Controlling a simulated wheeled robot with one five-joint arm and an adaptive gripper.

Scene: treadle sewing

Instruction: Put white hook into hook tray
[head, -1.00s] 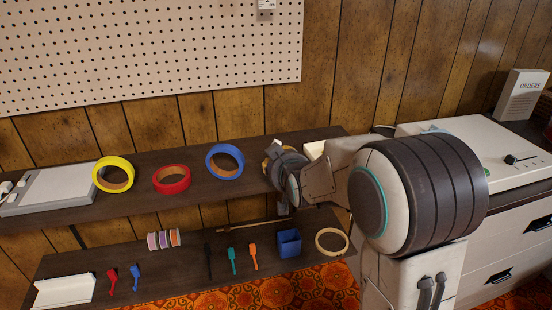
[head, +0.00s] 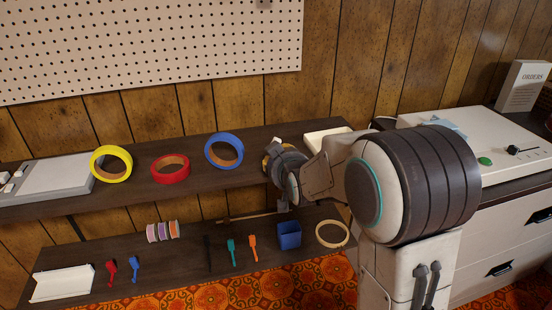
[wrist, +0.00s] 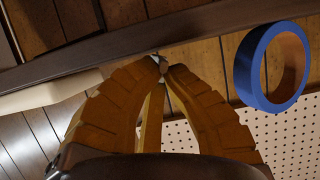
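My gripper (wrist: 164,67) shows in the wrist view with its two yellow-brown fingers closed together at the tips. A small whitish piece (wrist: 159,59), which looks like the white hook, sits between the fingertips; its full shape is hidden. In the head view the gripper is at the shelf's back, right of the blue tape roll, mostly hidden by my arm. A cream, shallow tray (head: 327,138), apparently the hook tray, lies on the upper shelf just behind my arm, partly covered by it. A cream edge (wrist: 40,98) at left in the wrist view may be the same tray.
Yellow (head: 111,163), red (head: 170,169) and blue (head: 223,150) tape rolls stand on the upper shelf (head: 150,190) to the left. The blue roll is close beside the gripper in the wrist view. A pegboard (head: 150,45) hangs behind.

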